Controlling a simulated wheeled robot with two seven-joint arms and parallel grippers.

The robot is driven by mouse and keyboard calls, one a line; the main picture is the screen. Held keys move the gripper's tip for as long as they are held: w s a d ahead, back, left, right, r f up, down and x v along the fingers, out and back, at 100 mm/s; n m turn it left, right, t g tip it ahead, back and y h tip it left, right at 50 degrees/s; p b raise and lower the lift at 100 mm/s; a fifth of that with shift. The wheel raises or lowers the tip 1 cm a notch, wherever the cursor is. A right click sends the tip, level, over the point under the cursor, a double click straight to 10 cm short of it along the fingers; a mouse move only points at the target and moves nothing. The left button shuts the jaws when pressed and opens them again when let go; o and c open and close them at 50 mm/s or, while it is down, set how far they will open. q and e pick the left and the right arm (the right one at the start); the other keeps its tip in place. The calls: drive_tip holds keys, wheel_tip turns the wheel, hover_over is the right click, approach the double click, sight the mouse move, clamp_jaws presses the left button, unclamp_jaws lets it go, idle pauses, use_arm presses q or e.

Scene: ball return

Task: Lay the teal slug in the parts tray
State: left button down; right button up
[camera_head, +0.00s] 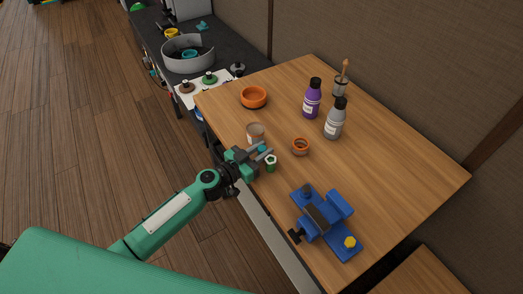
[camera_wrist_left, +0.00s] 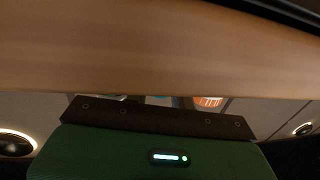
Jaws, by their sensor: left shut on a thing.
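My left gripper (camera_head: 264,152) is over the near left edge of the wooden table, its fingers pointing right. It is shut on a small teal piece, the teal slug (camera_head: 262,149), which is mostly hidden by the fingers. I cannot make out a thing that is clearly the parts tray. My right gripper is not in view.
Close to the gripper are a small green piece (camera_head: 271,163), a beige cup (camera_head: 256,133) and a copper-coloured cup (camera_head: 300,147). A blue vise (camera_head: 322,219) stands at the near side. An orange bowl (camera_head: 254,97), purple bottle (camera_head: 312,99) and grey bottle (camera_head: 335,119) stand farther back. The table's right side is clear.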

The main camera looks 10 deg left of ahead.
use_arm(q)
drive_tip(key=c, duration=1.5)
unclamp_jaws()
drive_tip(key=shift+f, duration=0.1)
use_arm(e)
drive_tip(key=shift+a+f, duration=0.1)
use_arm(q)
drive_tip(key=shift+r+p, duration=0.3)
drive_tip(key=shift+p, duration=0.05)
drive_tip(key=shift+b+v, duration=2.3)
drive_tip(key=shift+v, duration=3.7)
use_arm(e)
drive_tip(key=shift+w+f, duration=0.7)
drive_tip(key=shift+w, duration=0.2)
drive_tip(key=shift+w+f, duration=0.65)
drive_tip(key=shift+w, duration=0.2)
